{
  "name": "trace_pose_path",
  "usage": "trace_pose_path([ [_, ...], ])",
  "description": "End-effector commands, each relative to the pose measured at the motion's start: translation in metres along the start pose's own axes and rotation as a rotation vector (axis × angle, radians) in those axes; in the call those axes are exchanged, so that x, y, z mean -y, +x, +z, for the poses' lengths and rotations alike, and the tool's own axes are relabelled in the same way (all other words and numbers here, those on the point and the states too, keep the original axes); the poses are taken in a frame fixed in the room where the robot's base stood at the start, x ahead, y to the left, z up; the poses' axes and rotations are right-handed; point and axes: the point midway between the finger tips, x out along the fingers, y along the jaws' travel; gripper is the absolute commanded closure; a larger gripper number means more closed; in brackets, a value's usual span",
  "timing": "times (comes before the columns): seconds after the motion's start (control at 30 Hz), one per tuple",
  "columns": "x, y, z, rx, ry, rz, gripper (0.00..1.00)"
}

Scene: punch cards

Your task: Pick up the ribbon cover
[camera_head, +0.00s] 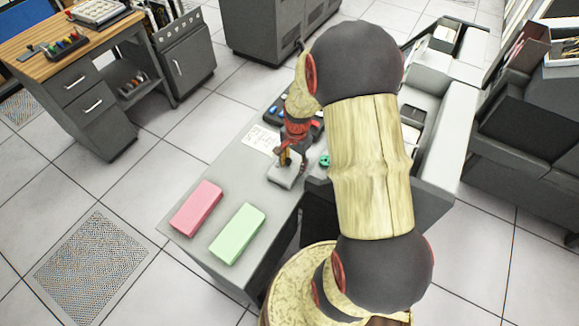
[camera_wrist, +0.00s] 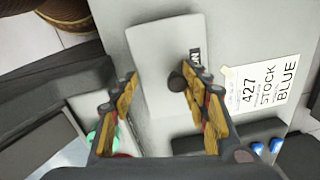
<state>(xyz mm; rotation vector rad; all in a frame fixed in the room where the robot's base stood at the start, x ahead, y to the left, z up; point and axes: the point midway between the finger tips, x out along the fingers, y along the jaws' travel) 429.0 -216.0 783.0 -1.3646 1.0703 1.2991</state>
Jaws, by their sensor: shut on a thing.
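The ribbon cover, a pale grey block with rounded corners (camera_head: 283,177), is at the grey desk's surface, below my gripper (camera_head: 287,158). In the wrist view the cover (camera_wrist: 158,50) lies between and beyond the two yellow-and-dark fingers of my gripper (camera_wrist: 158,82). The fingers are shut on the cover, one on each side, with a gap between their tips. Part of its near end is hidden by the right finger. I cannot tell whether the cover touches the desk or is slightly raised.
A pink block (camera_head: 196,208) and a green block (camera_head: 237,233) lie on the near part of the desk (camera_head: 215,178). A card reading "427 STOCK BLUE" (camera_wrist: 264,84) lies right of the cover. A dark panel with blue keys (camera_wrist: 266,150) is close by.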

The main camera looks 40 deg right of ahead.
Motion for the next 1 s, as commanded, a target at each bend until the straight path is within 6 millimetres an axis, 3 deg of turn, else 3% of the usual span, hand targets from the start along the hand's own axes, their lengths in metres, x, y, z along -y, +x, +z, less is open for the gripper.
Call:
trace_pose_path([
  [0.37, 0.001, -0.004, 0.000, -0.001, 0.000, -0.001, 0.82],
  [0.8, 0.005, -0.081, -0.001, -0.002, 0.000, -0.002, 0.82],
  [1.0, 0.006, -0.101, 0.000, -0.001, 0.000, -0.001, 0.82],
])
